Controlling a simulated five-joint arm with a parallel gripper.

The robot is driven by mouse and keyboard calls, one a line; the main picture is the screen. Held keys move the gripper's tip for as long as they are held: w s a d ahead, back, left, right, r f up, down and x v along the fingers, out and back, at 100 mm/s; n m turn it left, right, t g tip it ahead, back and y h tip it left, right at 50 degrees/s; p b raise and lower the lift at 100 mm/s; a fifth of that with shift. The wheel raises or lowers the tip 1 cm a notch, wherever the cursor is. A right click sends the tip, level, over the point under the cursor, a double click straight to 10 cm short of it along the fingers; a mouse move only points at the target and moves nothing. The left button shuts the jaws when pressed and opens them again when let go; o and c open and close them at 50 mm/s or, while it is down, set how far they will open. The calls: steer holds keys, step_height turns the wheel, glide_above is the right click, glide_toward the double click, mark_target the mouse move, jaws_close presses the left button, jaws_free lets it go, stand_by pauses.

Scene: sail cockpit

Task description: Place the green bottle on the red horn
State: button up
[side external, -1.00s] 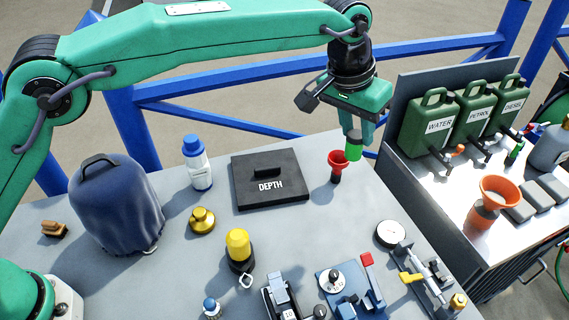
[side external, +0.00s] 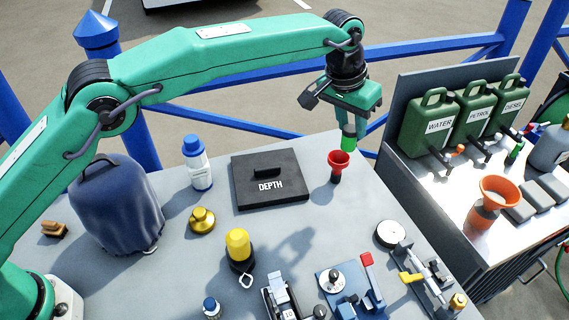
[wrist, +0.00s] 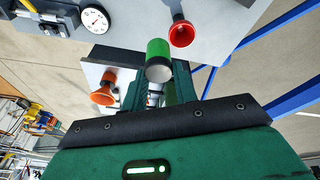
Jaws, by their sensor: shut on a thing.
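The green bottle (side external: 348,143) is a small green cylinder with a pale part near my fingers. My gripper (side external: 350,124) is shut on it and holds it hanging down above the table's back edge. The red horn (side external: 338,158) stands on the table with its wide mouth up and a dark base. In the side view the bottle's lower end overlaps the horn's rim from behind; I cannot tell whether they touch. In the wrist view, the green bottle (wrist: 158,52) is between my fingers (wrist: 157,88), and the red horn (wrist: 181,33) is apart from it, to the upper right.
A black DEPTH case (side external: 268,178) lies left of the horn. A white bottle with a blue cap (side external: 197,165) stands farther left. Green jerrycans (side external: 428,122) and an orange funnel (side external: 499,190) are on the right-hand bench. A round gauge (side external: 390,234) sits in front of the horn.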

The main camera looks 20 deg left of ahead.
steer(key=w+f, duration=0.1)
steer(key=w+a+f, duration=0.1)
steer(key=w, duration=0.1)
steer(key=w+a+f, duration=0.1)
steer(key=shift+w+a, duration=0.2)
steer(key=shift+w, duration=0.05)
steer(key=shift+f, duration=0.1)
steer(key=shift+f, duration=1.9)
steer(key=shift+f, duration=0.15)
steer(key=o, duration=1.1)
steer(key=shift+c, duration=0.2)
steer(key=v, duration=1.2)
steer(key=shift+s, duration=0.15)
